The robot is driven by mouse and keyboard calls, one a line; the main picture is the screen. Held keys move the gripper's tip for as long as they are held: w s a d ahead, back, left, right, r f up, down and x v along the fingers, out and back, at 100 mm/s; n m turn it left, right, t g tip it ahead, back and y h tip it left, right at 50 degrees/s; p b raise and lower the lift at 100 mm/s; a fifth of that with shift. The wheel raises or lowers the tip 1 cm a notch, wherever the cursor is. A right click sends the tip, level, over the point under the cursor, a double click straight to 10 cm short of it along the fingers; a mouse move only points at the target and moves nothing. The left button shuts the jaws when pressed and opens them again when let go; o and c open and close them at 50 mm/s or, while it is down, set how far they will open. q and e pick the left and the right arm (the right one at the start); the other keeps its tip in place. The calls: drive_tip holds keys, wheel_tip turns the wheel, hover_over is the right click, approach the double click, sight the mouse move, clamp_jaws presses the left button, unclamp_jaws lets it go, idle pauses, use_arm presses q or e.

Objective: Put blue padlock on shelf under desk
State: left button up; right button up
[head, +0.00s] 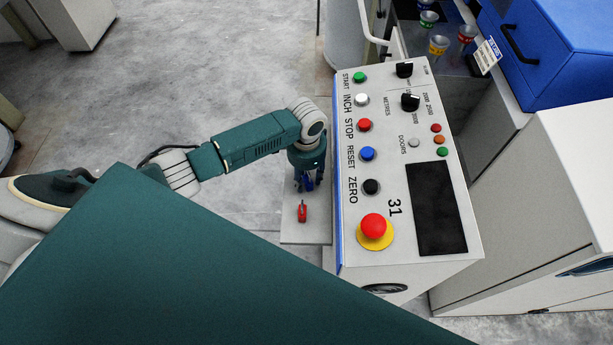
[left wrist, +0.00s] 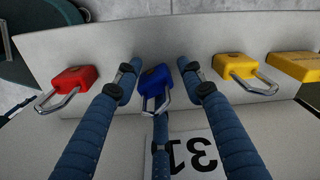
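The blue padlock (left wrist: 154,80) is in the middle of the left wrist view, on or just over a pale ledge (left wrist: 180,40), its metal shackle towards the bottom of the picture. It shows as a small blue patch in the head view (head: 309,184). My left gripper (left wrist: 158,72) has its fingers spread, one on each side of the padlock, with gaps to both; a third finger is below it. In the head view the left gripper (head: 308,178) points down beside the control desk (head: 400,262), over the ledge. My right gripper is out of view. No shelf under the desk is clearly visible.
On the ledge, a red padlock (left wrist: 70,84) lies left of the blue one; a yellow padlock (left wrist: 240,68) and a yellow block (left wrist: 294,66) lie right. The desk has buttons and a red emergency stop (head: 373,226). Open floor (head: 220,70) lies left.

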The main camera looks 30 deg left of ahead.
sight(306, 179)
use_arm(q)
drive_tip(key=shift+r, duration=0.1)
wheel_tip(306, 179, up, 11)
drive_tip(key=shift+s+d, duration=0.1)
drive_tip(key=shift+d, duration=0.05)
drive_tip(key=shift+s+r, duration=0.1)
drive_tip(key=shift+r, duration=0.45)
